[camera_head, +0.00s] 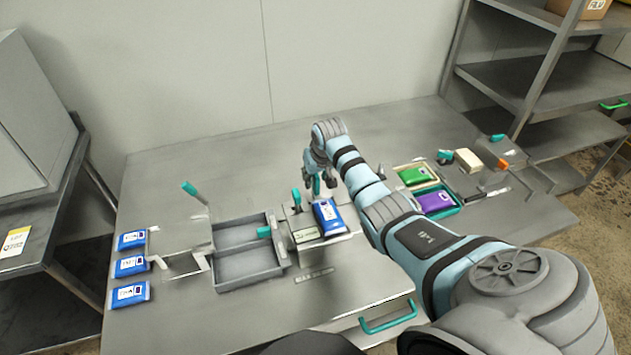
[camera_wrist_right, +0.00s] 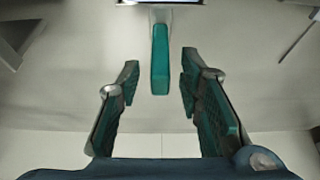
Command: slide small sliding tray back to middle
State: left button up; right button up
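A small tray-like platform in the middle of the table carries a blue pouch (camera_head: 328,216), beside a grey unit with a pale label (camera_head: 306,235). I cannot tell for certain that this platform is the small sliding tray. My right gripper (camera_head: 318,182) is just behind the pouch. In the right wrist view, my right gripper (camera_wrist_right: 160,85) is open, its two teal-padded fingers apart. A teal handle (camera_wrist_right: 160,62) stands between and slightly beyond the fingers, with a gap on both sides. My left gripper is not in view.
A grey two-part tray (camera_head: 248,268) lies left of the middle. Several blue pouches (camera_head: 131,266) lie at the left edge. Green (camera_head: 413,175) and purple (camera_head: 436,201) pouches sit in trays at the right.

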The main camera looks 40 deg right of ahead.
jog(key=shift+w+f, duration=0.1)
jog(key=shift+f, duration=0.2)
jog(key=shift+s+r, duration=0.2)
grip_shut()
jog(key=shift+s+d+p, duration=0.2)
jog(key=shift+s+d, duration=0.1)
jog(key=shift+d, duration=0.7)
jog(key=shift+s+d+p, duration=0.2)
jog(key=shift+s+d, duration=0.1)
jog(key=shift+d, duration=0.65)
grip_release()
jog(key=shift+a, duration=0.1)
